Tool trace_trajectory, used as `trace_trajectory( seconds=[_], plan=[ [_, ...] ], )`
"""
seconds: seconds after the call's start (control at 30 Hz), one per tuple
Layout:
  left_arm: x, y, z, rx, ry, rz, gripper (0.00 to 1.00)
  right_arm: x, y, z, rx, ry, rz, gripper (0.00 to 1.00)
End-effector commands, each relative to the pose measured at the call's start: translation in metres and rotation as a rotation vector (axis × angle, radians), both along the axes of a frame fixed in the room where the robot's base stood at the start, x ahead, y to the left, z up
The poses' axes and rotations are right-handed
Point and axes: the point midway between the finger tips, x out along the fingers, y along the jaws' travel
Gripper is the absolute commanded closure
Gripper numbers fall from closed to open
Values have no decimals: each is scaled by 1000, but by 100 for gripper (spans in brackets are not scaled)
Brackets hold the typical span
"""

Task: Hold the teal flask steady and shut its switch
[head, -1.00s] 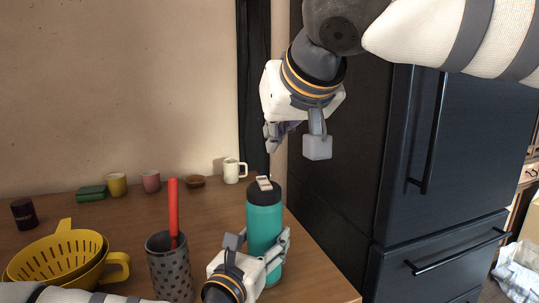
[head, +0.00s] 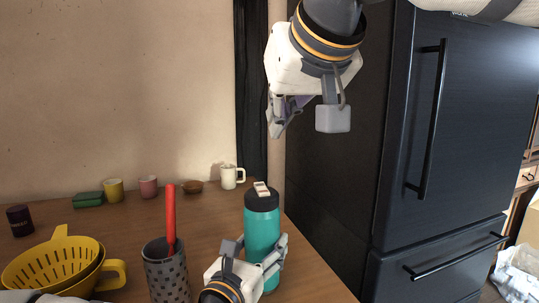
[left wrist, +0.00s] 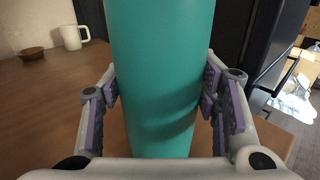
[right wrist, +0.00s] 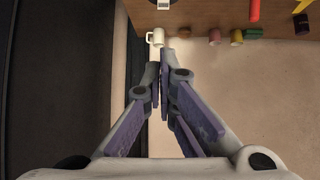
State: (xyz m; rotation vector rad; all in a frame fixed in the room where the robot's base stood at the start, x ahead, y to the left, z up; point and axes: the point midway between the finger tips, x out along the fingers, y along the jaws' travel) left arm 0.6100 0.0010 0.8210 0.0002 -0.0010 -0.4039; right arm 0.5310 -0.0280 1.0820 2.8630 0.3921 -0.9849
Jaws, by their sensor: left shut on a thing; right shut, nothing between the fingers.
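The teal flask (head: 262,232) stands upright on the table near its right edge; its body fills the middle of the left wrist view (left wrist: 158,80). Its dark lid (head: 261,203) carries a small pale switch with reddish marks (head: 262,188); I cannot tell its position clearly. My left gripper (head: 262,258) is shut around the flask's body, with finger pads on both sides. My right gripper (head: 279,127) is shut and empty, above the lid and slightly to its right in the picture. Its closed fingers show in the right wrist view (right wrist: 162,60).
A grey spotted cup (head: 167,272) with a red stick (head: 171,215) stands left of the flask, beside a yellow colander (head: 60,258). A white mug (head: 229,177), small cups and a green block (head: 88,199) line the back. A dark fridge (head: 440,150) stands right.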

Motion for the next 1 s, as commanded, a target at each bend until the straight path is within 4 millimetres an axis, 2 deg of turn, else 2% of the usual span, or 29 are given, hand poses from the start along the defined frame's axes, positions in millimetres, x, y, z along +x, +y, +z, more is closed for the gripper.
trace_trajectory(
  seconds=[0.17, 0.6, 0.8, 1.0],
  plan=[
    [0, 0, -1, 1, 2, 0, 89, 7, 2, -7, -1, 3, -1, 100],
    [0, 0, -1, 1, 2, 0, 89, 77, 22, -64, -1, 3, -1, 100],
    [0, 0, -1, 1, 2, 0, 89, 80, 22, -93, 0, 1, 0, 100],
    [0, 0, -1, 1, 2, 0, 89, 81, 22, -102, 0, 0, 0, 100]
  ],
)
